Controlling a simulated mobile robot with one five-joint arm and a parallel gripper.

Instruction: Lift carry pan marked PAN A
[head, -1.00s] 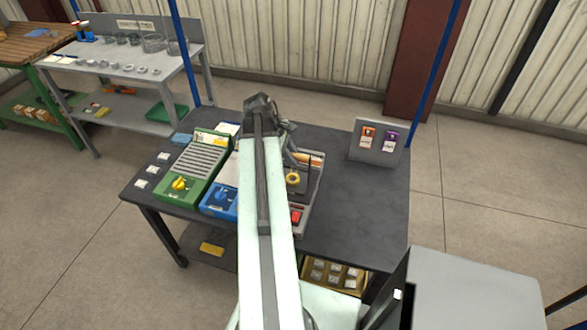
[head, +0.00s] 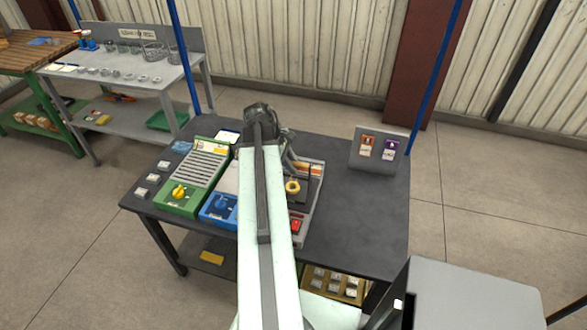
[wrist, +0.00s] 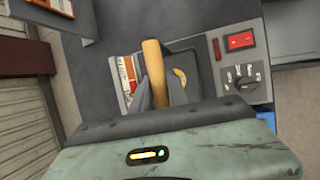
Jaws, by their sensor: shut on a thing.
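In the wrist view my gripper (wrist: 158,98) is shut on a tan, rounded handle (wrist: 154,62) that stands between its dark fingers. I take it to be the handle of the carry pan; no PAN A marking is readable. Behind the fingers is a dark surface with a yellow ring (wrist: 180,77) on it. In the head view the yellow ring (head: 292,186) shows just right of my arm, over a grey unit. My arm hides most of the pan and the handle. I cannot tell whether the pan is clear of the surface under it.
A red switch (wrist: 240,41) and a black knob (wrist: 244,76) sit beside the handle. Green (head: 185,203) and blue (head: 219,208) units stand left of my arm. A grey sign stand (head: 379,149) is at the back right. The dark table (head: 355,225) is bare at the right.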

